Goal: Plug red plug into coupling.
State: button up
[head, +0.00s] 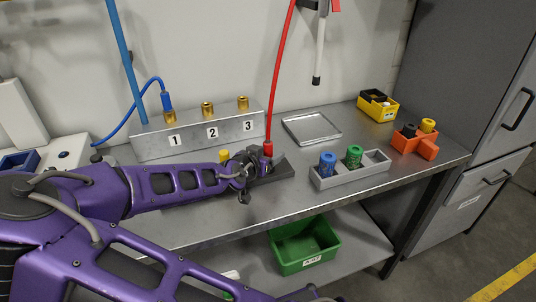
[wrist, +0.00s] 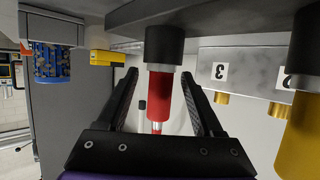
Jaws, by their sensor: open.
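The red plug (head: 268,149) hangs on a red hose (head: 278,75) and sits in a dark holder on the bench. In the wrist view the red plug (wrist: 158,95) stands between my two fingers, its end in a black socket (wrist: 165,43). My gripper (head: 262,164) is open around it; a gap shows beside the fingers in the wrist view (wrist: 160,80). Brass couplings 2 (head: 207,109) and 3 (head: 243,103) on the metal block (head: 195,140) are empty. A blue plug (head: 167,101) is in coupling 1.
A yellow plug (head: 224,156) stands left of the red one, close to my gripper. A grey rack (head: 350,178) with a blue and a green can stands to the right.

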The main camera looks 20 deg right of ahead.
jog(key=shift+x, duration=1.45)
jog(key=shift+r, duration=0.1)
grip_shut()
